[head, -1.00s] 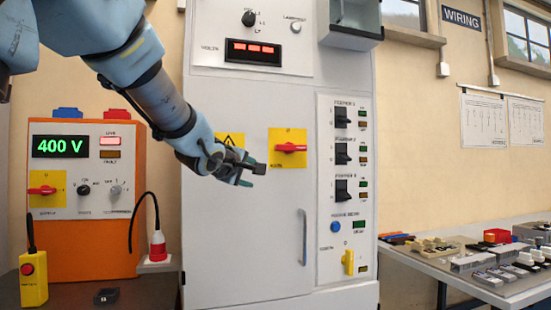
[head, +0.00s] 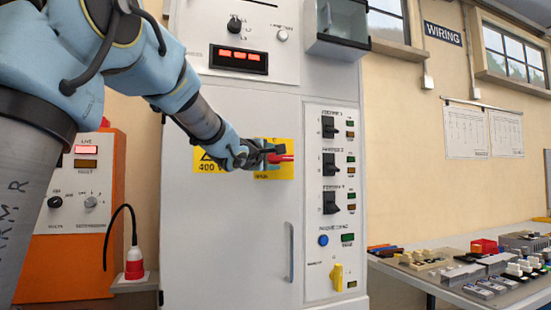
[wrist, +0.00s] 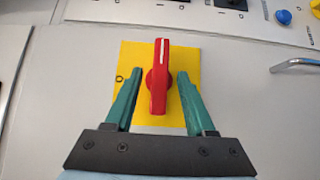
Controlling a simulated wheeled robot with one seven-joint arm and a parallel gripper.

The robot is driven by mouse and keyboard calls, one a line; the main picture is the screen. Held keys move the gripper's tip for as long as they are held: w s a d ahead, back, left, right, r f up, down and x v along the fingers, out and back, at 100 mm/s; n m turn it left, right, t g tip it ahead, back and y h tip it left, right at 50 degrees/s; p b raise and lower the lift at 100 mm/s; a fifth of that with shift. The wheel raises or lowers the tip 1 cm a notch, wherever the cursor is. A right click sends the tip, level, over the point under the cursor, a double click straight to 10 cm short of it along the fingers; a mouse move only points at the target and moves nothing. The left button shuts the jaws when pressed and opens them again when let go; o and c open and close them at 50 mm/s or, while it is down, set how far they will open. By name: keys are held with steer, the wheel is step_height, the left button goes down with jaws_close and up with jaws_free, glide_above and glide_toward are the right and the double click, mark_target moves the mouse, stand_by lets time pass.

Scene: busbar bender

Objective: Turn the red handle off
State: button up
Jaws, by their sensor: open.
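The red handle (wrist: 160,80) is a rotary knob with a white line on a yellow plate (wrist: 135,55) on the grey cabinet door. In the head view the red handle (head: 283,158) lies level, its left part hidden by my gripper (head: 268,156). In the wrist view my gripper (wrist: 158,85) is open, with one green finger on each side of the handle. Gaps show between both fingers and the handle, so neither visibly touches it. An "O" mark shows on the plate left of the handle.
The grey cabinet (head: 230,240) carries a door pull (head: 290,252), black switches (head: 329,165) and a yellow handle (head: 337,277) at right. An orange unit (head: 105,225) stands at left, partly behind my arm. A bench (head: 480,290) with parts stands at right.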

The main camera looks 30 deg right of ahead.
steer(key=shift+w+d, duration=0.3)
steer(key=shift+d, duration=0.05)
jaws_close()
stand_by(0.3)
stand_by(1.0)
